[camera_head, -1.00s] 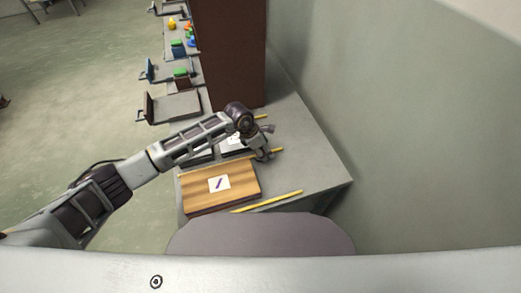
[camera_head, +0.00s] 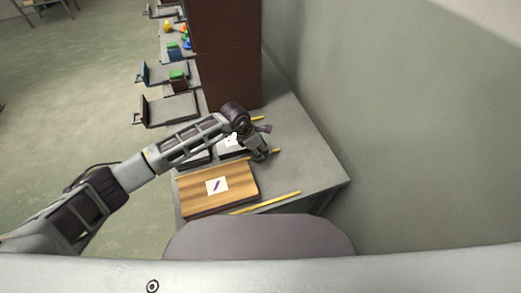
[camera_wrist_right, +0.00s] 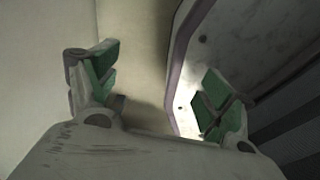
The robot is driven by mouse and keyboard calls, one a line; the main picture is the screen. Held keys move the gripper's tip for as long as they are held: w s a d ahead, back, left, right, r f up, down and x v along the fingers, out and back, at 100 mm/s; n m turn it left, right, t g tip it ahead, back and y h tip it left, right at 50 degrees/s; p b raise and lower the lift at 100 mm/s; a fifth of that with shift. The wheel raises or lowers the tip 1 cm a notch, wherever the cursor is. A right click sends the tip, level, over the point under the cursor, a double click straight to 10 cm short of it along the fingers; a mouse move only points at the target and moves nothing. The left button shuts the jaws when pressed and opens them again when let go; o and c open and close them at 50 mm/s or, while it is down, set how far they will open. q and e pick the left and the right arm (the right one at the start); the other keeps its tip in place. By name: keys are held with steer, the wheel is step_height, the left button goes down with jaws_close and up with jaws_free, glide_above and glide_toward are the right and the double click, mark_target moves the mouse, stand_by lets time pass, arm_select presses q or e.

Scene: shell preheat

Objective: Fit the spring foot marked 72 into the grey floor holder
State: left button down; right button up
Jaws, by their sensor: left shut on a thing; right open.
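My left gripper (camera_head: 262,153) is at the end of the arm from the left, low over the grey table, just beyond the wooden box. It is shut, but what it holds is hidden by the hand and too small to tell. No spring foot marked 72 and no grey floor holder can be made out in either view. My right gripper (camera_wrist_right: 158,95) shows in the right wrist view with its green-padded fingers wide apart. Nothing is between them; a pale surface with a dark rim lies behind the right finger.
The wooden box (camera_head: 235,187) with a marked white card (camera_head: 217,186) stands at the table's near left. Yellow strips (camera_head: 266,203) lie on the grey table (camera_head: 310,165). A tall brown panel (camera_head: 228,60) stands behind, and a wall is on the right. Trays line the far left.

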arm_select(q)
steer(key=shift+r, duration=0.5)
step_height(320, 180, up, 7)
steer(key=shift+f+b, duration=0.1)
steer(key=shift+b, duration=0.25)
steer(key=shift+r, duration=0.9)
arm_select(e)
steer(key=shift+s+d+f, duration=0.2)
steer(key=shift+s+d, duration=0.05)
steer(key=shift+d, duration=0.2)
steer(key=shift+s+d+f, duration=0.2)
steer(key=shift+d, duration=0.2)
steer(key=shift+w, duration=0.1)
